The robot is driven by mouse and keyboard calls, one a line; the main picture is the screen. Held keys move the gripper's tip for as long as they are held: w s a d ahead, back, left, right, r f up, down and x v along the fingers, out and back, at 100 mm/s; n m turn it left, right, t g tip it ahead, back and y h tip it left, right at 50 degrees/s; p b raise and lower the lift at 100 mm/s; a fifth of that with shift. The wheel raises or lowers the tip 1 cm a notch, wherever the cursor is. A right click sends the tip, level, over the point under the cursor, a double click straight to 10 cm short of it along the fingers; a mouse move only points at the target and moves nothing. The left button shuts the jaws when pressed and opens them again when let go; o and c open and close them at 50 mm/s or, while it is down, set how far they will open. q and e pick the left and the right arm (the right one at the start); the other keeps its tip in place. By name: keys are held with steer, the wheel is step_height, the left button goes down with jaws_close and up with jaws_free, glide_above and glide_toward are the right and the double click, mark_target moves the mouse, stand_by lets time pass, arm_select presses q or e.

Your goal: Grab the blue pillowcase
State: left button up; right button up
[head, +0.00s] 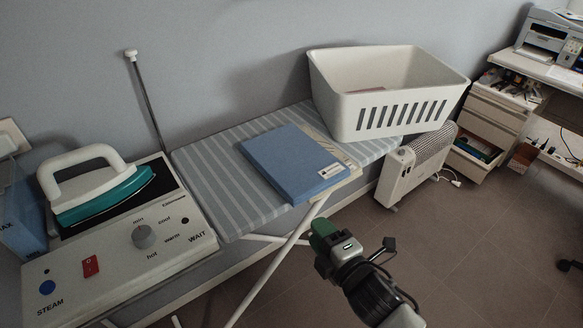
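The blue pillowcase (290,162) is a flat, folded rectangle with a small white label at its right corner. It lies on the striped ironing board (215,165), near the board's right half. My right gripper (324,236) is in front of the board's near edge, below and right of the pillowcase in the picture, and apart from it. It is seen from behind and above, with a green part at its front; its fingers do not show clearly. My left gripper is out of view.
A white laundry basket (390,95) stands at the board's far right end. An iron (100,185) rests on a steam station (120,255) at the left. A white heater (415,165) stands on the floor behind.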

mark_target(297, 203)
steer(key=shift+n+y, duration=0.5)
steer(key=shift+n, duration=0.1)
steer(key=w+a+r, duration=0.1)
steer(key=w+a, duration=0.1)
steer(key=w+a+r, duration=0.1)
steer(key=shift+w+a+r, duration=0.35)
steer(key=shift+w+a+r+p, duration=0.15)
steer(key=shift+w+a+p, duration=0.2)
steer(key=shift+w, duration=0.15)
steer(key=x, duration=0.4)
steer(key=shift+w, duration=0.15)
steer(key=shift+d, duration=0.1)
steer(key=shift+c, duration=0.3)
jaws_close()
